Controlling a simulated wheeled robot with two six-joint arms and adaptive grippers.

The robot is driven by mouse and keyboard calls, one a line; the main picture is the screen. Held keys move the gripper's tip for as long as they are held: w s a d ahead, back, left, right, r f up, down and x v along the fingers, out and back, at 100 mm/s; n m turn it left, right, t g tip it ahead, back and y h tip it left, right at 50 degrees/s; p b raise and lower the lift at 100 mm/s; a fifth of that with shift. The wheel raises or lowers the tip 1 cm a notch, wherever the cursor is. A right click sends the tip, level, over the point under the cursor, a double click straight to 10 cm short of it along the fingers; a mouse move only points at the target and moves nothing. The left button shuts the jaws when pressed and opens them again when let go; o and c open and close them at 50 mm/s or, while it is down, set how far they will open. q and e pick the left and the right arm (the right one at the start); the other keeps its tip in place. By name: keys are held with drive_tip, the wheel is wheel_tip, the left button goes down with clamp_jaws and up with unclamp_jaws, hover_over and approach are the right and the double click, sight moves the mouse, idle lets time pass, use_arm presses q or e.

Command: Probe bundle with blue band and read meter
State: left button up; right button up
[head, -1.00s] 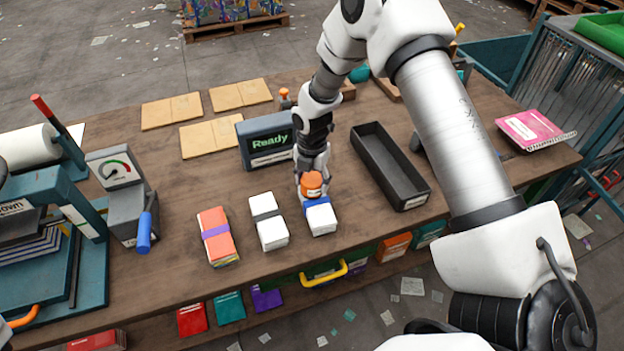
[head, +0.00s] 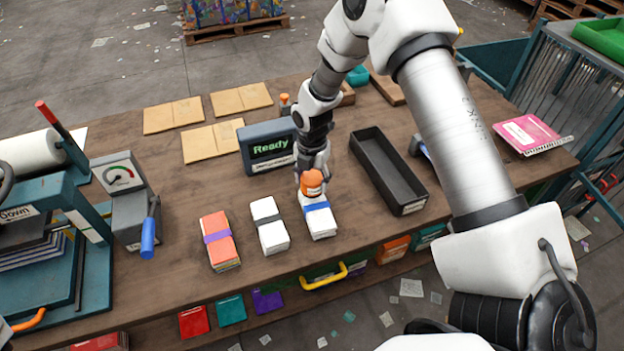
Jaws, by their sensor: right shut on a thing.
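The bundle with the blue band (head: 319,222) is a white stack lying near the table's front edge. My right gripper (head: 312,168) is shut on an orange-ended probe (head: 313,182), just at the far end of this bundle. I cannot tell whether the probe touches it. The meter (head: 268,146) is a dark grey box behind, its green screen reading "Ready". A white bundle with a dark band (head: 269,226) and an orange bundle with a purple band (head: 219,241) lie to the left.
An empty black tray (head: 388,171) stands to the right of the bundles. A press (head: 42,290) and a dial gauge (head: 122,184) with a blue-handled lever stand at the left. Brown folders (head: 212,140) lie at the back. A pink notebook (head: 530,134) lies at the right.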

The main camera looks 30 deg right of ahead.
drive_tip(key=shift+r+p, duration=1.9)
drive_tip(key=shift+r, duration=0.9)
drive_tip(key=shift+f, duration=0.1)
